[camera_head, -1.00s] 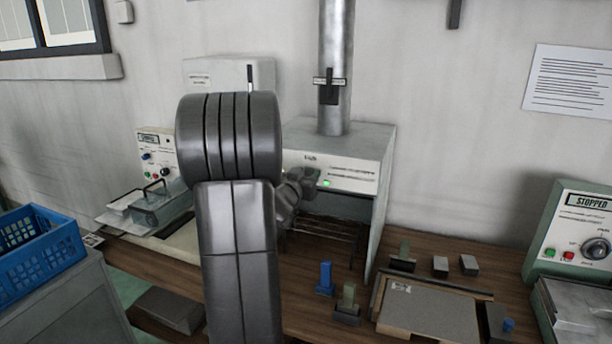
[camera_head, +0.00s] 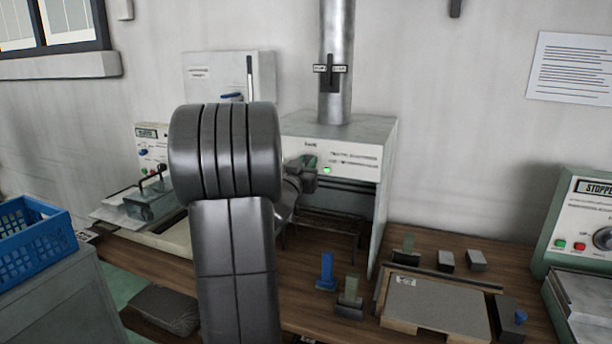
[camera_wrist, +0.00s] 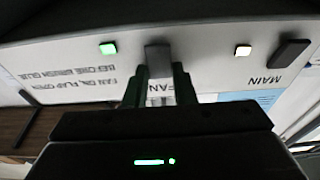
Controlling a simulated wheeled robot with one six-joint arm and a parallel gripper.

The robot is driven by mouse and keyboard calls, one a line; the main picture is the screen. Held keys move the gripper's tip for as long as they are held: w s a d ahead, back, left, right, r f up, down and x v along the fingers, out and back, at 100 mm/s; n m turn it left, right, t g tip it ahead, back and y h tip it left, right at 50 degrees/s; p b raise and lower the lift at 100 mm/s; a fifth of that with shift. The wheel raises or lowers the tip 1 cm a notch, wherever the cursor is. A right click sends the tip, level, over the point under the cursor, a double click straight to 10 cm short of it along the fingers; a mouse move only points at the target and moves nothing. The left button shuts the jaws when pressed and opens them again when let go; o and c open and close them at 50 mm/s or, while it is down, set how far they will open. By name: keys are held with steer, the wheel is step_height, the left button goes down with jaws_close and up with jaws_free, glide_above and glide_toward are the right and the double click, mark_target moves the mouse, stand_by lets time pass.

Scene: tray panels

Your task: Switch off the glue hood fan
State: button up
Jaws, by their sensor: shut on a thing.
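The glue hood (camera_head: 362,137) is a pale box with a round metal duct (camera_head: 334,105) on top. My gripper (camera_head: 312,172) is at the left of its front panel, partly hidden by my arm. In the wrist view, where the lettering is upside down, my gripper (camera_wrist: 160,88) is shut on the grey fan switch (camera_wrist: 158,57) by the FAN label (camera_wrist: 160,88). A green lamp (camera_wrist: 108,48) beside the switch is lit; it also shows in the head view (camera_head: 327,170). A dark MAIN switch (camera_wrist: 291,52) sits to the right, beside a lit pale lamp (camera_wrist: 243,50).
A dark flap lever (camera_head: 330,72) stands upright on the duct. A blue peg (camera_head: 326,270), small blocks and a tray panel (camera_head: 435,305) lie on the bench. A machine reading STOPPED (camera_head: 585,215) is at right, a blue crate (camera_head: 35,245) at left.

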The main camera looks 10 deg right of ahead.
steer(key=shift+f+t+h+b, duration=0.6)
steer(key=shift+t+b, duration=0.2)
steer(key=shift+b, duration=2.3)
steer(key=shift+r+t+b, duration=0.2)
steer(key=shift+t+b, duration=0.1)
steer(key=shift+b, duration=0.8)
steer(key=o, duration=1)
steer(key=b+v, duration=0.1)
steer(key=v, duration=1.2)
steer(key=shift+s+a+f, duration=0.2)
steer(key=shift+a+f, duration=0.05)
steer(key=shift+a, duration=0.05)
